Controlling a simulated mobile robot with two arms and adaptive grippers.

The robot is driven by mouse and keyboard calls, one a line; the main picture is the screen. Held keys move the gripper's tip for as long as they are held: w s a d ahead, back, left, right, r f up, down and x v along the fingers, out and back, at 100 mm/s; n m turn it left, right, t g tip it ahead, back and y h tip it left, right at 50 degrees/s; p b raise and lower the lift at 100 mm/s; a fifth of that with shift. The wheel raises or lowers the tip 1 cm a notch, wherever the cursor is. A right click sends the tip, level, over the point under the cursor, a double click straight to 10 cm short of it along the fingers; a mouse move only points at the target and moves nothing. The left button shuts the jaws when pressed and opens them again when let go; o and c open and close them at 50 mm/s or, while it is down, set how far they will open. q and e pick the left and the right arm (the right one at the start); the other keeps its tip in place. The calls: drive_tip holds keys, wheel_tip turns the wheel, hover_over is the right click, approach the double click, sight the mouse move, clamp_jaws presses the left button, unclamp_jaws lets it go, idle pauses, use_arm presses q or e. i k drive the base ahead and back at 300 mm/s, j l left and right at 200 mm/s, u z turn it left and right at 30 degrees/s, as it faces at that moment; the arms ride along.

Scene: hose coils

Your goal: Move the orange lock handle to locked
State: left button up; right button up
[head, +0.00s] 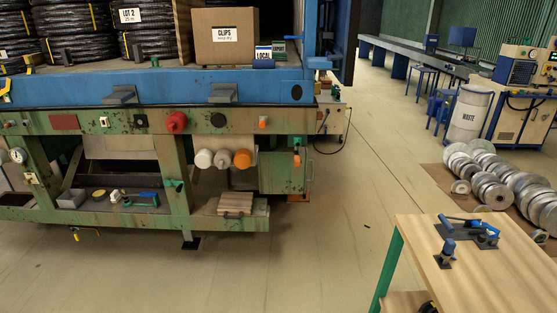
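A small orange handle-like part (263,122) sits on the front of the green machine beam (285,121), right of centre. Another small orange part (297,159) is on the green post below and to the right, under a dark green piece. I cannot tell which of the two is the lock handle, or whether it stands at locked or unlocked. Markings beside them are too small to read. Neither of my grippers is in view.
The blue rack (200,87) above holds black hose coils (76,48) and a CLIPS box (224,38). A red knob (176,122) sticks out of the beam. A wooden table (430,240) with blue-handled clamps stands at front right. The floor between is clear.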

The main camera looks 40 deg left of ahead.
sight(297, 161)
drive_tip(key=i+j+u, duration=0.2)
drive_tip(key=i+u, duration=0.25)
drive_tip(key=i+j+u, duration=0.1)
drive_tip(key=i+u, duration=0.15)
drive_tip(key=u, duration=0.25)
